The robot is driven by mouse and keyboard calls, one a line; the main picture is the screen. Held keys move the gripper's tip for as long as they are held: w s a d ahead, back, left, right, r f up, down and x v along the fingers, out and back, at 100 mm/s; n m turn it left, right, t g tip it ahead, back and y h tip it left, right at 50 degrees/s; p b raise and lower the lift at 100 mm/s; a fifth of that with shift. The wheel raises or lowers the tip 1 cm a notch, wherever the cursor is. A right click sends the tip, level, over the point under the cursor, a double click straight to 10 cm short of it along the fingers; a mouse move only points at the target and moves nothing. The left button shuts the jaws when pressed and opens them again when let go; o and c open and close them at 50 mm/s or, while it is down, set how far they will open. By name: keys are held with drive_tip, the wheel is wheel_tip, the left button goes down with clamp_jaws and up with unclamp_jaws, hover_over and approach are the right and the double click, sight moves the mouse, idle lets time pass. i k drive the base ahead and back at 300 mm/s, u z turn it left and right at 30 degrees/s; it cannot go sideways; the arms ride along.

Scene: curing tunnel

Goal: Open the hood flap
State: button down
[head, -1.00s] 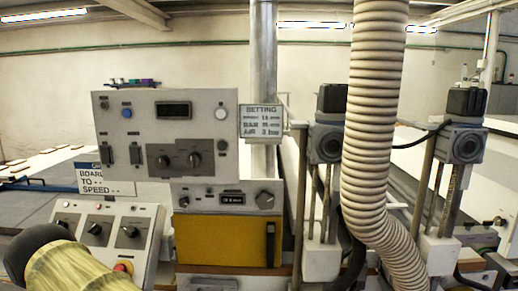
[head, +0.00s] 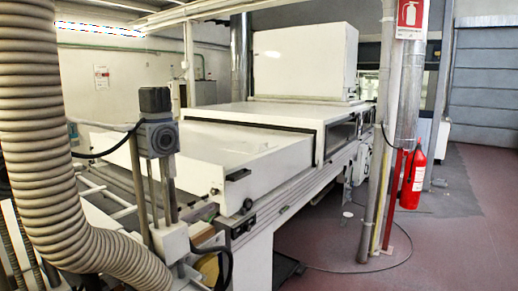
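A long white tunnel machine fills the middle of the head view. Its raised white hood (head: 285,118) has a dark opening along the right side. In front of it lies a lower flat white cover (head: 190,152), with a dark handle (head: 238,175) at its near right corner. A tall white box (head: 305,62) stands on top at the back. I cannot tell which panel is the hood flap. My gripper is not in view.
A ribbed beige hose (head: 45,130) and a motor on posts (head: 158,137) stand close at the left. Grey and yellow pipes (head: 378,160) and a red fire extinguisher (head: 413,180) stand at the right. The reddish floor (head: 465,225) right of them is mostly clear; a thin cable lies nearby.

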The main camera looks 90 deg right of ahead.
sight(249, 148)
drive_tip(key=z, duration=2.8)
drive_tip(key=i, duration=1.8)
drive_tip(key=z, duration=0.05)
